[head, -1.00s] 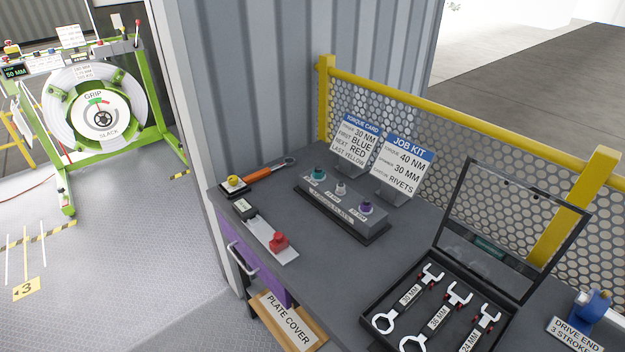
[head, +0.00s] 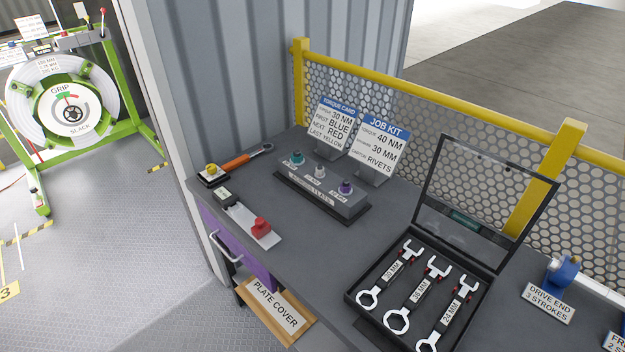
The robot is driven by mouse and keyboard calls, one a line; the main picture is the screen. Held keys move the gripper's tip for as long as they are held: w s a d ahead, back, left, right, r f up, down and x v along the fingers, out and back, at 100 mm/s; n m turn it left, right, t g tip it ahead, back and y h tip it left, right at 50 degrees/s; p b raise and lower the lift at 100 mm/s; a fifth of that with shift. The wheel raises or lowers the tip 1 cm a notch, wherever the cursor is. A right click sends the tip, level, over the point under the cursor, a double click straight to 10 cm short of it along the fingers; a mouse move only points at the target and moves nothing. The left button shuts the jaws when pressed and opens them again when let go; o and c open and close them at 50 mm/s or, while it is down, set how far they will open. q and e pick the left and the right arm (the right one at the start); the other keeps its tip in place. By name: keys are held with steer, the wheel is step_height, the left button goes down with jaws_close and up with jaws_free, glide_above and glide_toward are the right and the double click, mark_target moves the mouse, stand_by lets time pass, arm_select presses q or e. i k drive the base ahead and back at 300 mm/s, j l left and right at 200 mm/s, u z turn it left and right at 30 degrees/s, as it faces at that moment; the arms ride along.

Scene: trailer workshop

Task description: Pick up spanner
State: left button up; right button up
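An open black case (head: 352,294) sits on the grey workbench at the lower right, its clear lid raised at the back. Three spanners lie side by side in it: the left one labelled 30 MM (head: 391,271), the middle one 36 MM (head: 420,292) and the right one 24 MM (head: 450,313). Each has an open jaw at the far end and a ring at the near end. A JOB KIT card (head: 380,145) shows 40 NM, 30 MM and RIVETS. Neither of my grippers is in view.
On the workbench (head: 330,245) stand a block with coloured knobs (head: 320,190), an orange-handled tool (head: 237,162), a red-knobbed plate (head: 260,229) and a blue device (head: 562,272). A yellow-railed mesh fence (head: 460,105) runs behind. A PLATE COVER board (head: 275,308) lies below the bench's left edge.

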mark_target(444, 320)
steer(key=z, duration=1)
